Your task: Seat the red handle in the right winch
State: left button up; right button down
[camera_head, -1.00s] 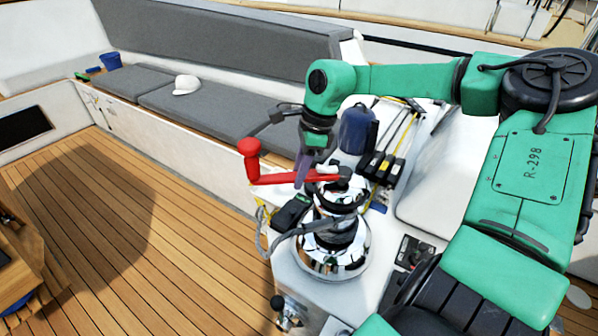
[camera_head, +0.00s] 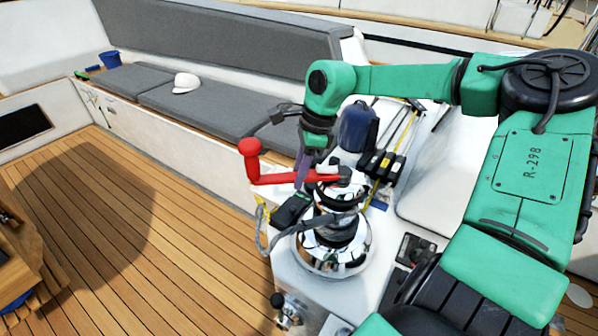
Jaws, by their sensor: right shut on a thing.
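The red handle (camera_head: 278,178) lies level over the top of the right winch (camera_head: 334,248), its upright knob standing at the left end. The winch is a chrome drum with a dark rope around it. My right gripper (camera_head: 302,176) points down and is shut on the handle's arm, left of the winch's centre. The handle's dark inner end is right at the winch top. I cannot tell whether it sits down in the socket. My left gripper is not in view.
Rope clutches (camera_head: 383,165) and a dark blue bag (camera_head: 358,128) stand behind the winch. A grey bench cushion (camera_head: 215,108) with a white cap (camera_head: 186,82) runs along the back. The wooden deck (camera_head: 110,230) at left is mostly clear.

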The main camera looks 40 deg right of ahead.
jog(key=c, duration=0.5)
grip_release()
jog(key=o, duration=0.5)
jog(key=shift+c, duration=0.2)
jog(key=shift+r, duration=0.1)
notch_tip(320, 180, up, 9)
jog(key=p, duration=0.6)
